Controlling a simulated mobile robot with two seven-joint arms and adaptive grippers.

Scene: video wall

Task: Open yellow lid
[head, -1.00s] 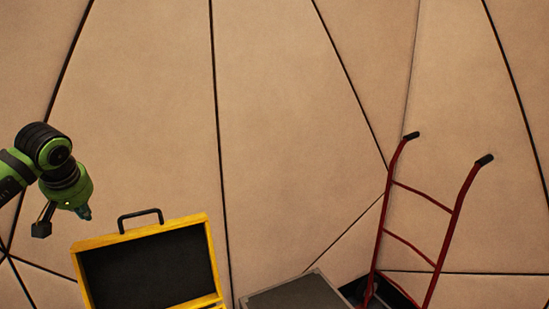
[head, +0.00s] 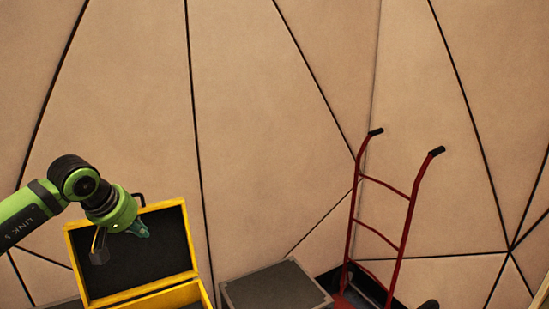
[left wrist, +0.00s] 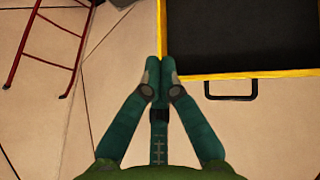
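The yellow lid (head: 165,255) stands raised and open at the lower left of the head view, with a black inner face and a black handle on its top edge. The yellow case (head: 180,297) below it is partly cut off by the frame. My left gripper (head: 141,230) is in front of the lid in the head view. In the left wrist view its fingertips (left wrist: 160,68) are together, with nothing visible between them. There the lid (left wrist: 240,35) and its handle (left wrist: 231,97) are right of the fingers; I cannot tell whether they touch. My right gripper is out of view.
A grey box (head: 275,288) stands right of the yellow case. A red hand truck (head: 380,235) stands further right and also shows in the left wrist view (left wrist: 52,38). Beige panelled walls are behind.

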